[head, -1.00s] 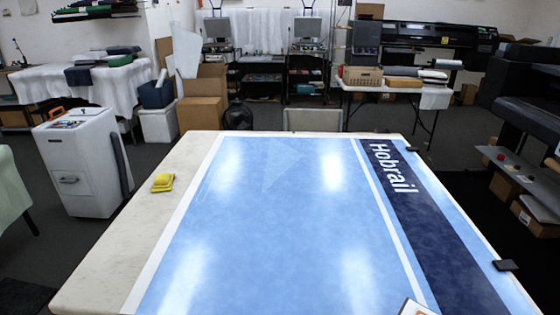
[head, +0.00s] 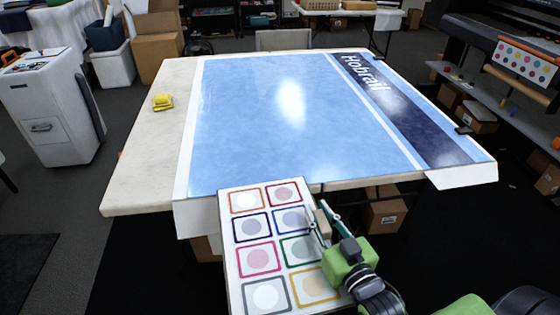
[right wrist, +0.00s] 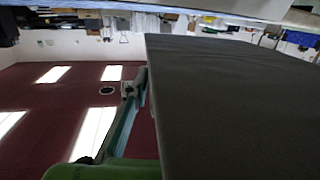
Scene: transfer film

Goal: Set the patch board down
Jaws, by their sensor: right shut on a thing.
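The patch board (head: 276,236) is a white upright-format panel with two columns of colour-framed squares, each with a round patch. It shows in the lower middle of the head view, its far end overlapping the front edge of the table (head: 146,150); whether it touches there I cannot tell. My right gripper (head: 322,224) is shut on the board's right edge. In the right wrist view a finger (right wrist: 132,105) lies along a broad dark grey face (right wrist: 235,110), apparently the board's back. My left gripper is not in view.
Blue film (head: 290,125) with a dark "Hobrail" band covers most of the table. A yellow object (head: 162,102) lies on the bare left strip. A small dark block (head: 464,130) sits at the right edge. A white cabinet (head: 50,110) stands left, a large printer (head: 520,45) right.

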